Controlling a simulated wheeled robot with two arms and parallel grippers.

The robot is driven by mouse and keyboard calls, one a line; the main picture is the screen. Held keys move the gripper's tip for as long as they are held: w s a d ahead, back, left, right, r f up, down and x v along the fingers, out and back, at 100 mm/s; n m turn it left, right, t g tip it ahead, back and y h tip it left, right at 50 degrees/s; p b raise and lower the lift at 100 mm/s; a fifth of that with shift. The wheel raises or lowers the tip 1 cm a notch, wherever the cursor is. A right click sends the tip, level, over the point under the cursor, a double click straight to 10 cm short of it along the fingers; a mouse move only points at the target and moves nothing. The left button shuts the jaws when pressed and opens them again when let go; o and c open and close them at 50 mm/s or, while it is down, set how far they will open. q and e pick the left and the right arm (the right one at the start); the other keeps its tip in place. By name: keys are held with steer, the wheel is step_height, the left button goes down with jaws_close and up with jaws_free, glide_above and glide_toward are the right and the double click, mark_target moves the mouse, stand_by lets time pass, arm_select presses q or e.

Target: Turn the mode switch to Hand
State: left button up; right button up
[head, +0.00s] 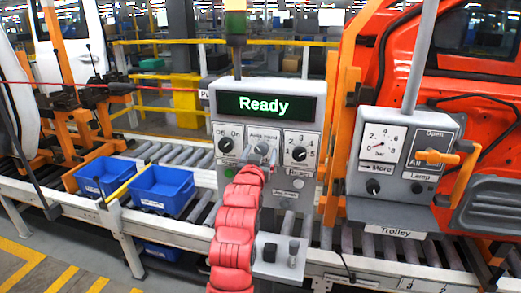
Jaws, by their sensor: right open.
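The grey control box (213,103) stands at the middle, with a lit display (266,105) reading "Ready". Below the display, the middle panel (263,133) has a label that looks like "Auto Hand"; this is the mode switch. Its knob is largely hidden by my right gripper, so I cannot tell which way it points. My red right arm rises from the bottom, and my right gripper (262,154) is open right at this switch. I cannot tell whether the fingers touch the knob. My left gripper is not in view.
An Off/On knob (226,145) is close on the left and a numbered knob (299,154) close on the right. A Trolley box (400,190) with a gauge stands further right. Blue bins (163,191) sit on the roller conveyor. An orange door (470,90) hangs behind.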

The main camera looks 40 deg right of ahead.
jaws_close()
steer(key=shift+f+b, duration=0.15)
steer(key=shift+b, duration=0.45)
steer(key=m+h+b, duration=0.1)
steer(key=m+b, duration=1.1)
steer(key=b, duration=0.9)
steer(key=shift+m, duration=0.4)
steer(key=shift+w+m+b, duration=0.1)
steer(key=shift+m+b, duration=0.95)
steer(key=shift+m, duration=0.05)
steer(key=shift+m+h+b, duration=0.3)
steer(key=shift+m+b, duration=0.2)
steer(key=shift+m, duration=0.3)
